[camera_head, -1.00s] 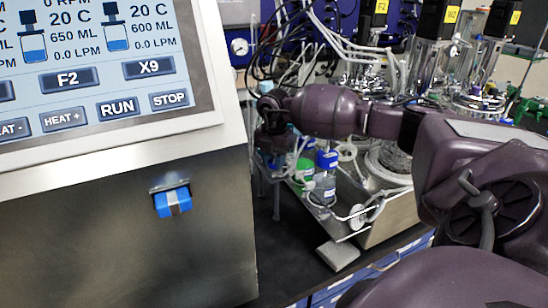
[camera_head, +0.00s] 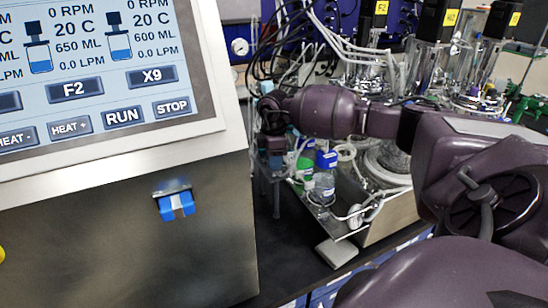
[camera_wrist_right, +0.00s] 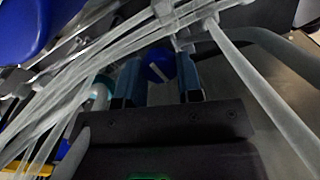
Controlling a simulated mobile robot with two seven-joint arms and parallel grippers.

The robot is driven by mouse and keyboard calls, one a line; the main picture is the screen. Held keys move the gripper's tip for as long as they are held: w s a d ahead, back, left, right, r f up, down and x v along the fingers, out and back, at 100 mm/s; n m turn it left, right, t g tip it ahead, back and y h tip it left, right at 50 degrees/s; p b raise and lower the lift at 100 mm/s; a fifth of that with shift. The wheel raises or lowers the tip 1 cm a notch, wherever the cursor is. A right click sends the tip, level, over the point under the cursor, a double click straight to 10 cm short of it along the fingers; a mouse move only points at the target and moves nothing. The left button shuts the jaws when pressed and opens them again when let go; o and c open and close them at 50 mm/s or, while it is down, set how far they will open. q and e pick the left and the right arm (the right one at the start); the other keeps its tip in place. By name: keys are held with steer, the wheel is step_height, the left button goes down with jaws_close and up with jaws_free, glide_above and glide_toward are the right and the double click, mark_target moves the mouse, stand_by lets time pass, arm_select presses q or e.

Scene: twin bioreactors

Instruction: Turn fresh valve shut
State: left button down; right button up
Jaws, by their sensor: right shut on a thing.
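My right gripper (camera_head: 274,160) reaches in behind the bottles, beside the control console. The gripper is shut on this knob, which I take for the fresh valve. The fingers partly hide it, and the valve body cannot be made out. In the head view the knob is hidden behind my right gripper and arm. My left gripper is not in view.
The control console (camera_head: 110,225) with its screen fills the left. A green-labelled bottle (camera_head: 304,167) and a blue-capped bottle (camera_head: 325,175) stand in a metal tray (camera_head: 385,222). Pale tubes (camera_wrist_right: 100,62) run close over the fingers. Glass reactor vessels (camera_head: 430,65) stand behind my arm.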

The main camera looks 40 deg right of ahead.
steer(key=shift+r+m, duration=0.15)
steer(key=shift+m, duration=0.45)
steer(key=o, duration=0.9)
step_height(320, 180, up, 11)
steer(key=shift+f+b, duration=0.15)
steer(key=shift+b, duration=0.45)
